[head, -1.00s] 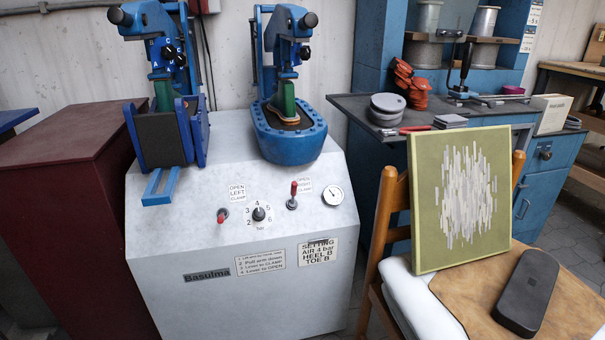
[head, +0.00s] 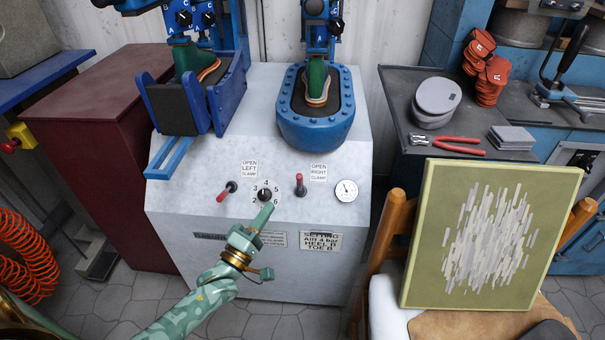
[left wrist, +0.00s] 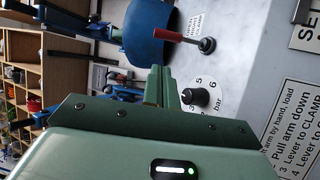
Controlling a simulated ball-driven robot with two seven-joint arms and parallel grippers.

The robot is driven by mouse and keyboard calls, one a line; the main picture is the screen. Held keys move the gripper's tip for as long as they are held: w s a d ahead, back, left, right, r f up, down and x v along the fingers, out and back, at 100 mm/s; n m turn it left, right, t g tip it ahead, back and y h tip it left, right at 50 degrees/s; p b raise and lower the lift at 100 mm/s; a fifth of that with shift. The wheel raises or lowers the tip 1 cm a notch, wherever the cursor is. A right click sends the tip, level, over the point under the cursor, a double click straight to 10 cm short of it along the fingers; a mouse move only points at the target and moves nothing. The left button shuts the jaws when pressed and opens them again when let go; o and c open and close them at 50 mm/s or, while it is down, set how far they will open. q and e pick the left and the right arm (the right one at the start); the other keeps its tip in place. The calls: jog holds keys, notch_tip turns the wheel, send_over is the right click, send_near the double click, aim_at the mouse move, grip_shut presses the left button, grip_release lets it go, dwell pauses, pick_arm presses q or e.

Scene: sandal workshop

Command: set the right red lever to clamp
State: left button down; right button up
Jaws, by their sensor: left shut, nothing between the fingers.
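The right red lever (head: 300,183) stands on the grey machine's sloped panel beside the "OPEN RIGHT CLAMP" label (head: 318,172). Its red handle points up, toward the word OPEN. In the left wrist view the same lever (left wrist: 174,37) shows above my fingers, its handle pointing left. My left gripper (head: 268,211) is shut and empty, just below the numbered pressure knob (head: 265,195), left of and below the right lever and apart from it. In the left wrist view the closed fingers (left wrist: 160,87) are beside the knob (left wrist: 195,97). My right gripper is not in view.
The left red lever (head: 227,191) tilts down-left. A round gauge (head: 346,190) sits right of the right lever. Blue presses (head: 316,125) stand above the panel. A chair with a painting (head: 490,235) is at the right. A dark red cabinet (head: 100,130) stands left.

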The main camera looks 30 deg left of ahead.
aim_at(300, 184)
pick_arm(q)
jog(key=shift+w, duration=0.1)
jog(key=b+x, duration=0.3)
jog(key=x, duration=0.6)
jog(key=shift+w, duration=0.4)
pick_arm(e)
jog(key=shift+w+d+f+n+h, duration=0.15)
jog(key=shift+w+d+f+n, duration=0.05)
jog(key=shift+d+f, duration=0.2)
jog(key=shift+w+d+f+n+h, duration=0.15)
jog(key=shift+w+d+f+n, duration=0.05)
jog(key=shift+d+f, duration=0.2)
pick_arm(q)
jog(key=shift+r, duration=0.15)
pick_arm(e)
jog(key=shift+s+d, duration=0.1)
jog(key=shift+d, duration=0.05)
